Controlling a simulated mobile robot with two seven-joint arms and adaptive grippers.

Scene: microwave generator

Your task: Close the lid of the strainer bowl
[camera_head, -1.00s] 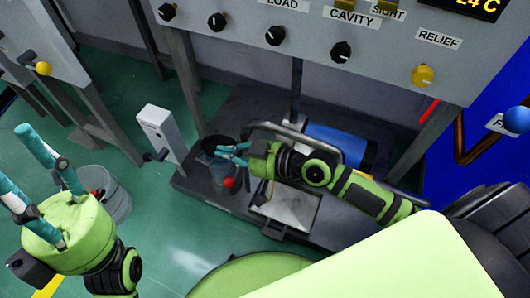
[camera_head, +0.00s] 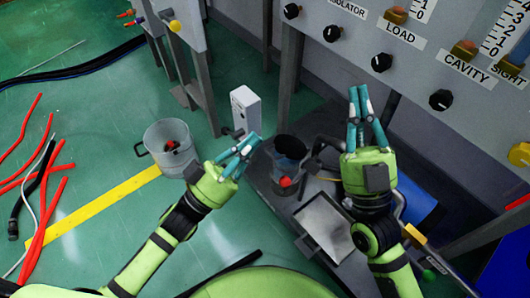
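The strainer bowl (camera_head: 288,165) stands on the dark platform at the centre of the view. It looks like a grey-blue vessel with a red ball-shaped knob low on its front. A dark round piece (camera_head: 291,146) shows at its top; I cannot tell clearly how far this lid is tilted. My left gripper (camera_head: 253,141) is just left of the bowl, its fingers close together, empty, pointing up and right. My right gripper (camera_head: 359,89) is right of the bowl and apart from it. Its fingers are drawn nearly together, empty, and point towards the panel.
A grey bucket (camera_head: 170,148) stands left on the green floor. A metal tray (camera_head: 325,226) lies in front on the platform. The knob panel (camera_head: 420,70) overhangs the back.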

